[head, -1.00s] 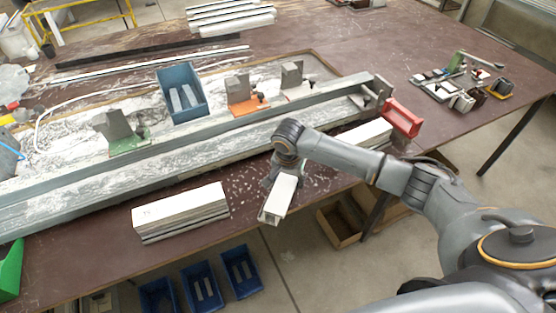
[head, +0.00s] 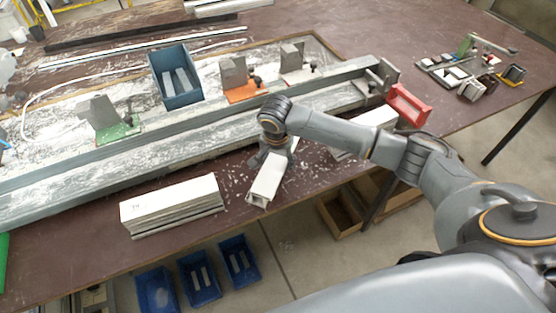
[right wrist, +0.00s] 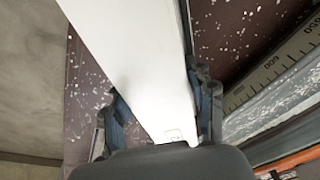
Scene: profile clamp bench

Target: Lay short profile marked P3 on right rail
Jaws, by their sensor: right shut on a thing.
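My right gripper (head: 274,155) is shut on a short white profile (head: 265,180), which juts out toward the front table edge. In the right wrist view, the fingers of my right gripper (right wrist: 157,95) sit on both sides of the profile (right wrist: 140,55). A small mark shows near its gripper end, too small to read. The long grey rail assembly (head: 180,146) runs across the table behind the gripper; the profile is in front of it, not on it. I cannot tell which part is the right rail. My left gripper is out of view.
A stack of white profiles (head: 172,203) lies left of the gripper. More white profiles (head: 377,117) lie at right, partly behind my arm, beside a red bin (head: 408,104). Green, orange and grey clamps stand behind the rail, with a blue bin (head: 175,78).

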